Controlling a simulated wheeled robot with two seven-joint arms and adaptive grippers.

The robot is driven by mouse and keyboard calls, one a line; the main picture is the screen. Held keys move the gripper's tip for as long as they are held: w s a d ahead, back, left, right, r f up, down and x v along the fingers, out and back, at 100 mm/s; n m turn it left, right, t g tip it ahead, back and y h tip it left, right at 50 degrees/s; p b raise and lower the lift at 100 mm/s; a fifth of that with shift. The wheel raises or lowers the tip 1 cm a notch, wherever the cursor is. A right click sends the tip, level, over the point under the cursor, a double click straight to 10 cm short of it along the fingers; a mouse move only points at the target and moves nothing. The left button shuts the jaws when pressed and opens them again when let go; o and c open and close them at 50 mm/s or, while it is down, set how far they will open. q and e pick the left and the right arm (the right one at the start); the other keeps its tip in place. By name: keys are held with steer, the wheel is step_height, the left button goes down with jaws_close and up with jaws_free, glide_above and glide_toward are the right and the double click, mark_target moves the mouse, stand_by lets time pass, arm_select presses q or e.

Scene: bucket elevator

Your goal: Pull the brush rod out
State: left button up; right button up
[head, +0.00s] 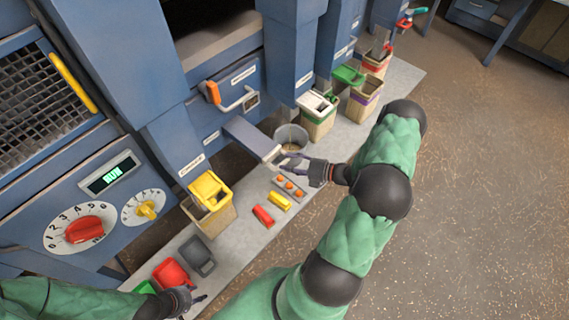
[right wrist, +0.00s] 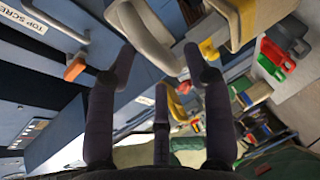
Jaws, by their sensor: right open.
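No part is marked as the brush rod. An orange grip (head: 213,92) sticks out of the blue machine front, left of a grey bar handle (head: 238,101). My right gripper (head: 287,162) is beside the grey bucket (head: 291,138), below and right of the orange grip. Its fingers (right wrist: 160,58) are apart with nothing between them. My left gripper (head: 190,299) is low beside the red bin; its jaws are unclear.
A grey chute (head: 250,138) juts out near the bucket. Red (head: 263,215) and yellow (head: 280,201) blocks and an orange-dotted tray (head: 289,187) lie on the grey platform. The floor at right is clear.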

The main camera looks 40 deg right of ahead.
steer(key=v, duration=0.9)
steer(key=shift+s, duration=0.25)
